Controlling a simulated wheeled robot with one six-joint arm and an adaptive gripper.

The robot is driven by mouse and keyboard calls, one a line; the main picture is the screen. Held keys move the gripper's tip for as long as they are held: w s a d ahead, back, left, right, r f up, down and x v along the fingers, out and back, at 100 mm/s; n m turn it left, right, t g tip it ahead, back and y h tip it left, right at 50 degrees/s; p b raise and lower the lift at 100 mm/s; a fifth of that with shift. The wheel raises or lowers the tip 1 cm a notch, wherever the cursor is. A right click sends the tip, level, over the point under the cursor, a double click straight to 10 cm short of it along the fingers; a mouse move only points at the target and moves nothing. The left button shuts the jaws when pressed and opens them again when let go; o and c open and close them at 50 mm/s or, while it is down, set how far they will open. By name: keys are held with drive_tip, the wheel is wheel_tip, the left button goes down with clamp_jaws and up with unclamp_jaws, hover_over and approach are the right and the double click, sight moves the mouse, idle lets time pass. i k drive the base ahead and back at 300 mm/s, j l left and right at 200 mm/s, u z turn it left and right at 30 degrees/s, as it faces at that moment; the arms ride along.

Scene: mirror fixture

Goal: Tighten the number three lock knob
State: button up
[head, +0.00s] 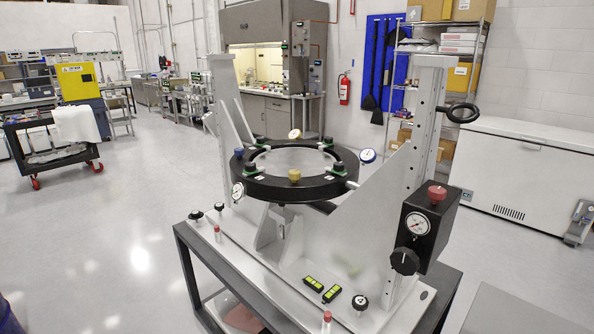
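A mirror fixture stands on a dark-framed cart, with a black ring (262,188) held level between two grey uprights. Three small black knobs with pale marked tops sit on its grey base plate: two at the left end (196,214) (219,207) and one at the front right (360,302). Their marks are too small to read, so I cannot tell which is number three. A larger black knob (404,262) is on the black box (437,225) at the right, below a dial gauge (417,224). My gripper is not in view.
A white chest freezer (530,170) stands behind at right.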

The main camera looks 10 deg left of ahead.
sight(196, 214)
drive_tip(key=u, duration=0.25)
drive_tip(key=i+j+u, duration=0.25)
drive_tip(key=u, duration=0.2)
drive_tip(key=i+j+u, duration=0.2)
drive_tip(key=u, duration=0.3)
drive_tip(key=i+u, duration=0.45)
drive_tip(key=i, duration=1.9)
